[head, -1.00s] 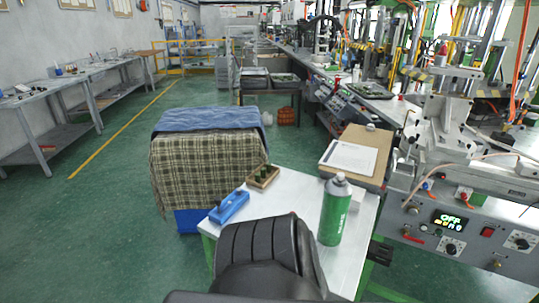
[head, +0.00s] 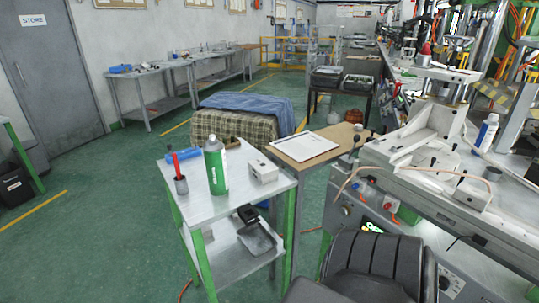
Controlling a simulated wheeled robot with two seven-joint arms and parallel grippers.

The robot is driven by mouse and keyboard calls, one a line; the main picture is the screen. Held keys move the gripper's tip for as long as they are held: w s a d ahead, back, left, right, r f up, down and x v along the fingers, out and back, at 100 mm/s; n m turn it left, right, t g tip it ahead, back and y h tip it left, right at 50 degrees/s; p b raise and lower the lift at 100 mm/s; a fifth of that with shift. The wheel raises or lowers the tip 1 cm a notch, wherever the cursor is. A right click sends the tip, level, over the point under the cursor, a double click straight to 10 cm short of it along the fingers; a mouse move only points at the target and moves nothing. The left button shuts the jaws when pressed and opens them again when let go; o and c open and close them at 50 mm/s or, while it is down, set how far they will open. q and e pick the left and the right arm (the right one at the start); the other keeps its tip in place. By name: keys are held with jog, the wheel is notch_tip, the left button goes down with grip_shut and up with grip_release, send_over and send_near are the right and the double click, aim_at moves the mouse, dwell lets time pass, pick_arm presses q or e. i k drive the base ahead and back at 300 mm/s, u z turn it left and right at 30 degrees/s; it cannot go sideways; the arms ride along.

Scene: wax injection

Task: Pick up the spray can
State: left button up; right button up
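The green spray can (head: 216,170) with a grey-white top stands upright on the small white-topped table (head: 235,199) with green legs, left of centre in the head view. It stands between a grey cup and a white box. Neither of my grippers shows in the head view.
On the same table are a cup (head: 181,185) with a red-handled tool, a white box (head: 262,170) and a blue object (head: 177,158). A clipboard (head: 304,146) lies on the brown board behind. A machine (head: 440,170) fills the right side. Open green floor (head: 90,230) lies to the left.

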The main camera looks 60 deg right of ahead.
aim_at(214, 153)
jog(key=k, duration=0.45)
jog(key=z, duration=2.15)
jog(key=i, duration=0.5)
jog(key=u, duration=0.05)
